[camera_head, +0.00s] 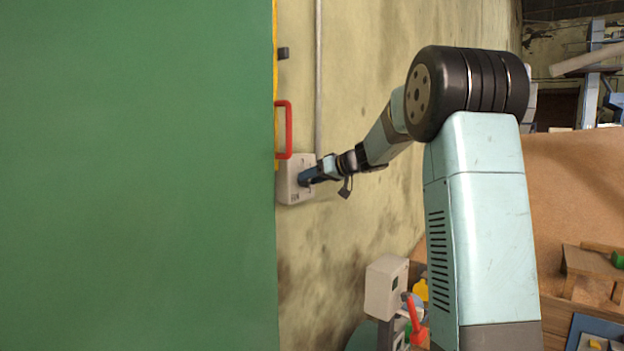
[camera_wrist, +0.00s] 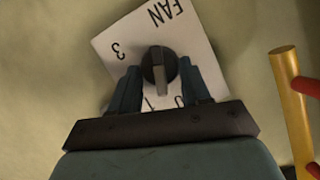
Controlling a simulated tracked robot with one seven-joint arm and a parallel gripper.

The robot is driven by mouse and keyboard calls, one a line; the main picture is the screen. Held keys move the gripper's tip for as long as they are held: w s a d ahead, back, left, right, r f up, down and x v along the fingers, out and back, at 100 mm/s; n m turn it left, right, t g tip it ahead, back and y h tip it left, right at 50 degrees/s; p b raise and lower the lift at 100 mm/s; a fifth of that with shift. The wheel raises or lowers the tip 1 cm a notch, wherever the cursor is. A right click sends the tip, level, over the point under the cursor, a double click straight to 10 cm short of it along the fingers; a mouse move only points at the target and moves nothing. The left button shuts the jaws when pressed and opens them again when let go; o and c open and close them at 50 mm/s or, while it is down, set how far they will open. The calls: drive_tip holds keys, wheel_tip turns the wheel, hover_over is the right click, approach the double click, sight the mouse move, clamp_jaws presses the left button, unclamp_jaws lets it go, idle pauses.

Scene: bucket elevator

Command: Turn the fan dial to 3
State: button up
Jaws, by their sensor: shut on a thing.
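The fan dial (camera_wrist: 158,70) is a dark round knob with a raised grip bar, on a pale plate (camera_wrist: 185,30) marked FAN, with 3, 1 and 0 visible. The plate looks tilted in the wrist view. The grip bar runs towards the bottom of that view, near the 1 and 0, away from the 3 at upper left. No 2 shows; my fingers cover part of the plate. My gripper (camera_wrist: 166,85) is shut on the dial, one finger on each side. In the head view my gripper (camera_head: 303,178) is at the pale wall box (camera_head: 296,195); the dial is hidden there.
A red handle (camera_head: 288,130) and a large green panel (camera_head: 140,175) stand left of the box. A yellow post (camera_wrist: 290,100) with red parts is at the wrist view's right. A grey conduit (camera_head: 319,80) rises above the box. A machine with a red lever (camera_head: 413,315) stands below.

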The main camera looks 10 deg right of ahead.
drive_tip(key=m+y, duration=0.1)
drive_tip(key=m, duration=0.2)
drive_tip(key=d+m+g+y, duration=0.1)
drive_tip(key=shift+w+f+m+y, duration=0.2)
drive_tip(key=shift+w+m+y, duration=0.05)
drive_tip(key=shift+m+y, duration=0.05)
drive_tip(key=m+y, duration=0.1)
drive_tip(key=m, duration=0.2)
drive_tip(key=f+m+t+y, duration=0.1)
drive_tip(key=m, duration=0.2)
drive_tip(key=m+y, duration=0.2)
drive_tip(key=m, duration=0.1)
drive_tip(key=shift+w+f, duration=0.1)
drive_tip(key=shift+f, duration=0.15)
drive_tip(key=m+t, duration=0.1)
drive_tip(key=m, duration=0.2)
drive_tip(key=shift+f, duration=0.15)
drive_tip(key=shift+a+f+m+t, duration=0.1)
drive_tip(key=shift+m+t, duration=0.4)
drive_tip(key=shift+m, duration=0.55)
drive_tip(key=shift+a+f+m+t, duration=0.1)
drive_tip(key=shift+m+t, duration=0.4)
drive_tip(key=shift+m, duration=0.55)
drive_tip(key=shift+y, duration=0.3)
drive_tip(key=o, duration=1)
drive_tip(key=shift+r, duration=0.1)
